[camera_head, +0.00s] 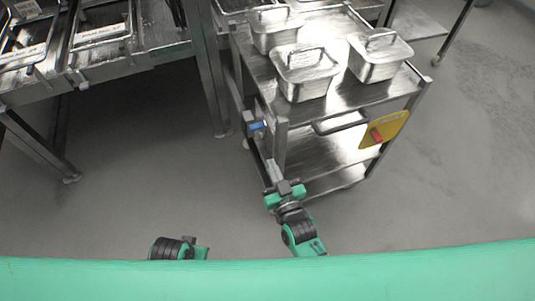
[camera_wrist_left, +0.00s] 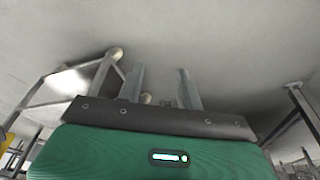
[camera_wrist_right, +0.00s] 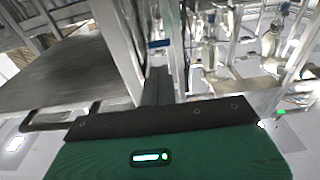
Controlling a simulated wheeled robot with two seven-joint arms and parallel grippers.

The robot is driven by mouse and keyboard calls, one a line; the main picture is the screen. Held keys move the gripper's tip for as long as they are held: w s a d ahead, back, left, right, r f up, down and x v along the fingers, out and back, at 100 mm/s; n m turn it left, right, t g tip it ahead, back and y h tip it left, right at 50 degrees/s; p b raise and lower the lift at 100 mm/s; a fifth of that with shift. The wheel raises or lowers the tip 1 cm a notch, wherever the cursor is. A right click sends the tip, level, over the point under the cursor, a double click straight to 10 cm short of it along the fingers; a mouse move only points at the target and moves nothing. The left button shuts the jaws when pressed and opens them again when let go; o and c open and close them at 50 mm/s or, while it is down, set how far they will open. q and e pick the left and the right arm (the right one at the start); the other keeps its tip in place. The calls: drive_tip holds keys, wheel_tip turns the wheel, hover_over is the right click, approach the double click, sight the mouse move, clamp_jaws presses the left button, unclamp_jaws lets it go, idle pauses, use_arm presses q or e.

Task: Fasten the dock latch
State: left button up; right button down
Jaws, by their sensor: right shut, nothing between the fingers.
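A dock latch with a blue part (camera_head: 257,126) sits at the near left corner of the steel cart (camera_head: 345,103), beside a table leg. The blue part also shows in the right wrist view (camera_wrist_right: 159,43), just beyond my fingertips. My right gripper (camera_head: 281,183) is shut and empty, below the latch and in front of the cart's corner post, apart from the blue part. My left gripper (camera_wrist_left: 160,85) is open and empty over bare floor, with its fingers apart; only part of it shows in the head view, at lower left.
Three lidded steel containers, one in front (camera_head: 306,75), stand on the cart's top. A push handle (camera_head: 340,124) and a yellow plate (camera_head: 384,131) with a red part are on its near side. A steel counter (camera_head: 110,63) is at left. Floor (camera_head: 140,140) between is clear.

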use_arm(q)
drive_tip(key=shift+s+f, duration=0.15)
drive_tip(key=shift+s, duration=0.2)
use_arm(e)
drive_tip(key=shift+v, duration=1.65)
